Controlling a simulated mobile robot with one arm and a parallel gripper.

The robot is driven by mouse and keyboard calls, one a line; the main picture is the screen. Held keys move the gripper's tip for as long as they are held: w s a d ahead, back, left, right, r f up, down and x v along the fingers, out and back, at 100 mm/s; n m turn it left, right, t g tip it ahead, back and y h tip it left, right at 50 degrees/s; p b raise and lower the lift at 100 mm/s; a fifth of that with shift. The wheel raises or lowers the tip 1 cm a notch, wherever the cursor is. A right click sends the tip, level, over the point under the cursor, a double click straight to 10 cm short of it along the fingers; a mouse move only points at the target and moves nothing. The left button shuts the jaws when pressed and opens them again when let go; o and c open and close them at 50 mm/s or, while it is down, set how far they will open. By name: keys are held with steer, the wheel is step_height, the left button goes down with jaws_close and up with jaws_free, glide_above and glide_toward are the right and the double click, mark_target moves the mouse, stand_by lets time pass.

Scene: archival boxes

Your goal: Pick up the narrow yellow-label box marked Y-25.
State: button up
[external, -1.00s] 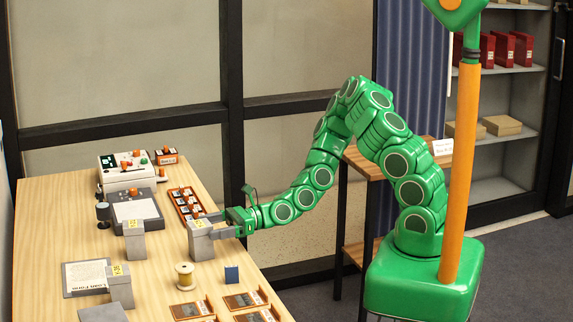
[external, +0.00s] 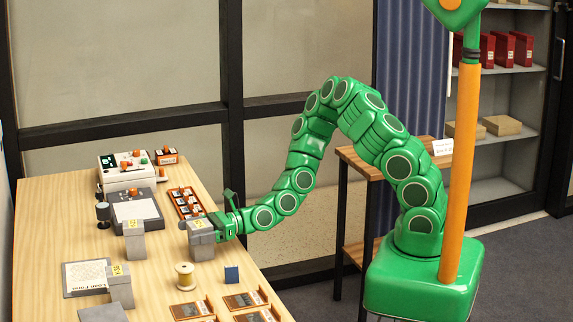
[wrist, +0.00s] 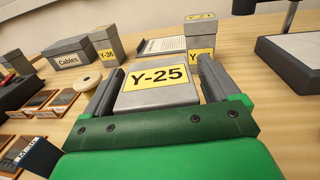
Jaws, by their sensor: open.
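The grey box marked Y-25 (wrist: 160,95) has a yellow label facing me in the wrist view. It stands upright on the wooden table, near the right edge in the external view (external: 203,250). My gripper (wrist: 160,68) is open, with one finger on each side of this box. In the external view my gripper (external: 208,224) is at the upper part of the box, coming in from the right. I cannot tell whether the fingers touch the box.
A box marked Y-38 (wrist: 107,45) and a Cables box (wrist: 70,55) stand beyond to the left. Another yellow-label box (wrist: 200,38) stands close behind. A thread spool (external: 185,276) and small blue item (external: 232,275) are nearby. A slide tray (external: 185,203) lies behind the Y-25 box.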

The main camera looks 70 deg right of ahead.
steer(key=c, duration=1.2)
steer(key=shift+r, duration=5)
